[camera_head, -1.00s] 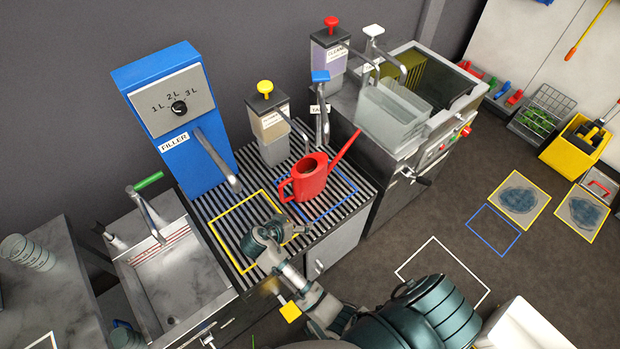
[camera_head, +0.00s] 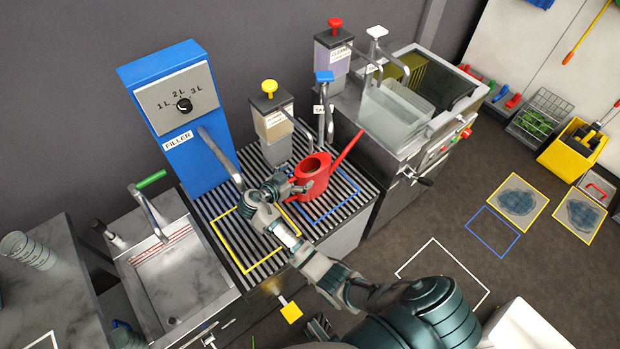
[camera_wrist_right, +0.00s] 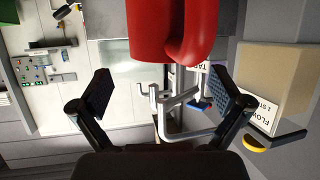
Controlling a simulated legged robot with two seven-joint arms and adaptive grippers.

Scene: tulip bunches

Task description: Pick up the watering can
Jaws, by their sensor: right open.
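The red watering can (camera_head: 316,177) stands upright on the striped grate, inside the blue outline, with its spout pointing up and to the right. My right gripper (camera_head: 292,188) is at the can's left side, by its handle. In the right wrist view the gripper (camera_wrist_right: 165,98) is open, its two dark fingers spread apart. The can's red body and handle (camera_wrist_right: 196,40) show just beyond the fingertips, roughly between them, and nothing is clamped. Whether a finger touches the handle cannot be told. My left gripper is not in view.
The blue filler (camera_head: 180,120) with its spout stands behind and left of the grate (camera_head: 262,256). Dispensers (camera_head: 272,122) stand behind the can. The yellow outline on the grate is empty.

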